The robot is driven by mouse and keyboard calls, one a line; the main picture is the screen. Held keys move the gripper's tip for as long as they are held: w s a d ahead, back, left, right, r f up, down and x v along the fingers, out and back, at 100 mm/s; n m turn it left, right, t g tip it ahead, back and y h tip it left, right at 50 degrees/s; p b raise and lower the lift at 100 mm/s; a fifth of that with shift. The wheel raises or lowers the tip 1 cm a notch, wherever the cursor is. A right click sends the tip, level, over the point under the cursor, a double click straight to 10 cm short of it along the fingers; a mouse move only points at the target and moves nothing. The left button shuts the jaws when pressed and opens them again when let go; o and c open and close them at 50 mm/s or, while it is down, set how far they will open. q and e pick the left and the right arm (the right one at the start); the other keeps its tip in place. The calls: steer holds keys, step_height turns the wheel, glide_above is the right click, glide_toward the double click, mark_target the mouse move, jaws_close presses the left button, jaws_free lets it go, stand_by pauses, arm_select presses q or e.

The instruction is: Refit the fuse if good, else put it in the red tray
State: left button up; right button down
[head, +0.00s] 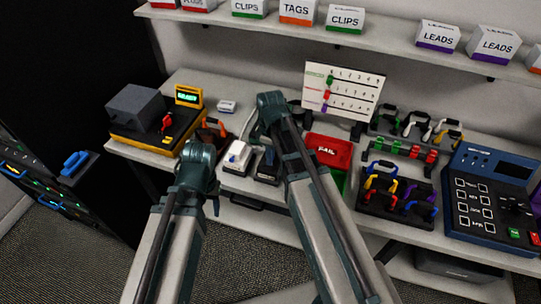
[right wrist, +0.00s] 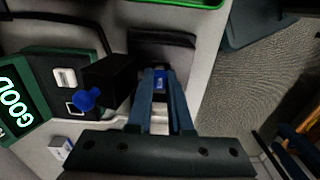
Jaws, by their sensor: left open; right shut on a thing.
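My right gripper (right wrist: 160,78) is shut on the fuse (right wrist: 161,84), a small piece with a blue top showing between the fingers in the right wrist view. It is held near a dark flat block (right wrist: 163,52). A tester screen (right wrist: 18,108) beside it reads GOOD in green. The red tray (head: 328,152), marked FAIL, lies to the right of my right arm in the head view. My left gripper (head: 208,192) is open and empty over the front table edge. The right fingertips are hard to make out in the head view.
A black box with a blue knob (right wrist: 88,98) stands beside the right fingers. In the head view a white-topped unit (head: 238,157), a yellow device (head: 160,125), a cable rack (head: 398,195) and a blue console (head: 492,195) crowd the table. A shelf of boxes runs above.

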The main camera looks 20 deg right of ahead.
stand_by(0.3)
steer(key=shift+c, duration=2.1)
jaws_free()
steer(key=shift+w, duration=0.1)
steer(key=shift+c, duration=0.3)
steer(key=shift+r, duration=0.1)
steer(key=shift+r+p, duration=0.15)
steer(key=shift+p, duration=0.15)
steer(key=shift+o, duration=0.8)
steer(key=shift+d+r, duration=0.1)
steer(key=shift+r, duration=0.15)
step_height(320, 180, up, 7)
steer(key=p, duration=0.7)
